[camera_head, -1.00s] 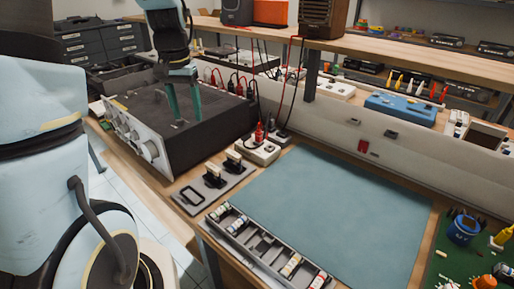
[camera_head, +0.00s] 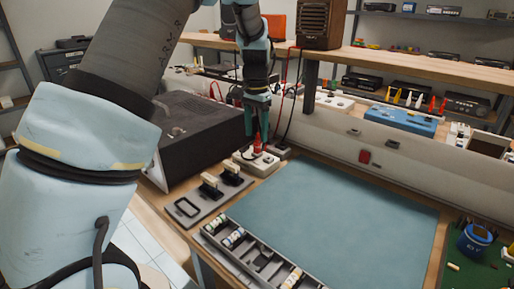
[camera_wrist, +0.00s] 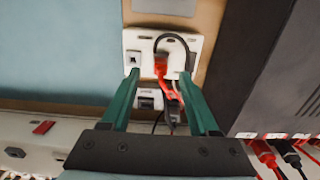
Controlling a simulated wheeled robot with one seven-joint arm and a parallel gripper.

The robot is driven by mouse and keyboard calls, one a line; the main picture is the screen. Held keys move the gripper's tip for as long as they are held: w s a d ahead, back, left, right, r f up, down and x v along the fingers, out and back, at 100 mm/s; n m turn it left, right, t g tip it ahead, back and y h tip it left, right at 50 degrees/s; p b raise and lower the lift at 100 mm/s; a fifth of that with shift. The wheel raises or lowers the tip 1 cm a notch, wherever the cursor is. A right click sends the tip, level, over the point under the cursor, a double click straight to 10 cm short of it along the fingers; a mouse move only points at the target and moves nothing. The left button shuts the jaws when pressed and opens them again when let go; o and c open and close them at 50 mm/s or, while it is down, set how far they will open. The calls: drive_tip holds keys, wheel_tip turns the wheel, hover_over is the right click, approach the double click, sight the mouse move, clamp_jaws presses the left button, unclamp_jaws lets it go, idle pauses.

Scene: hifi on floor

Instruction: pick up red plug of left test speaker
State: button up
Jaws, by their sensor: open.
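The red plug (camera_head: 257,145) stands on a small white socket box (camera_head: 243,162) at the back left of the blue mat. A red lead and a black lead run near it. My gripper (camera_head: 257,132) points down over the box, its two green fingers open around or just above the plug. In the wrist view the red plug (camera_wrist: 160,66) shows between the two open fingertips (camera_wrist: 160,80), apart from both. Its lower part and the exact depth between fingers and plug are hard to tell. A brown speaker (camera_head: 321,24) stands on the shelf.
A dark instrument box (camera_head: 195,130) stands left of the socket box. A grey plate with black fittings (camera_head: 207,195) and a compartment tray (camera_head: 255,258) lie in front. The blue mat (camera_head: 335,215) is clear. The grey back ledge (camera_head: 420,185) runs behind.

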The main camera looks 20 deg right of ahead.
sight(257, 143)
wheel_tip(257, 143, down, 5)
drive_tip(key=shift+w+d+r+p, duration=0.1)
drive_tip(key=shift+p, duration=0.6)
clamp_jaws()
